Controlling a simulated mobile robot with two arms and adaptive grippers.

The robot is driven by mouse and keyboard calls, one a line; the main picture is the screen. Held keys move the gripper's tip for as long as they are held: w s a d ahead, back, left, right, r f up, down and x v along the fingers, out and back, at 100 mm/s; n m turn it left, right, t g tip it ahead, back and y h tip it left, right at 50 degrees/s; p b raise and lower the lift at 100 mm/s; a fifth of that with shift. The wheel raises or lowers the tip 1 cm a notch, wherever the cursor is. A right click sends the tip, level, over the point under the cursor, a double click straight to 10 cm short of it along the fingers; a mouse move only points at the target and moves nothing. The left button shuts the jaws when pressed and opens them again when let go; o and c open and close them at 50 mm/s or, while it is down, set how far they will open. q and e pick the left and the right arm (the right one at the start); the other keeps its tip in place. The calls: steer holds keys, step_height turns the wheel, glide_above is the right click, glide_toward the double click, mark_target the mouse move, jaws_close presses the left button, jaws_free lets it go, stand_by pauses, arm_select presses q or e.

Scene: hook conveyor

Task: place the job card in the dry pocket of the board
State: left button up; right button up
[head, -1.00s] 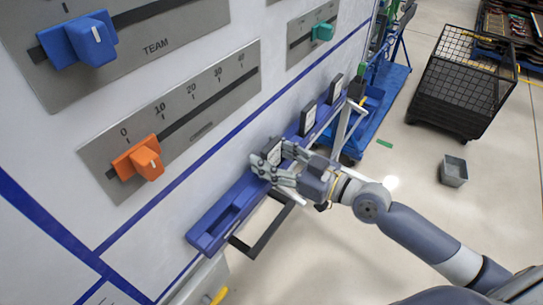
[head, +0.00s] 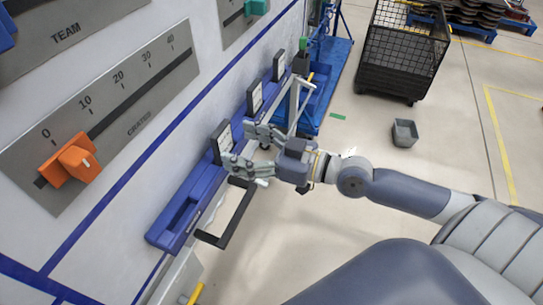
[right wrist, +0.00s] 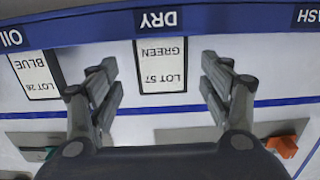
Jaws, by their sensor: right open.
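The job card (right wrist: 162,66) is white with a dark border and reads LOT 57 GREEN. It stands upright in the pocket labelled DRY (right wrist: 157,20) on the blue rail. In the head view the card (head: 221,142) stands against the board (head: 150,125), with its lower edge hidden in the rail. My right gripper (head: 238,147) is open in front of it. In the right wrist view its fingers stand apart on both sides of the card, with clear gaps. My left gripper is not in view.
A LOT 26 BLUE card (right wrist: 34,75) stands in the OIL pocket, and another card (head: 279,65) is farther along. The nearest pocket (head: 176,215) is empty. A black frame (head: 236,220) juts out below the rail. A mesh bin (head: 403,50) and grey box (head: 405,133) stand on open floor.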

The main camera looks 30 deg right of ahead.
steer(key=v, duration=0.7)
stand_by(0.4)
steer(key=shift+a+p, duration=0.1)
steer(key=shift+p, duration=0.2)
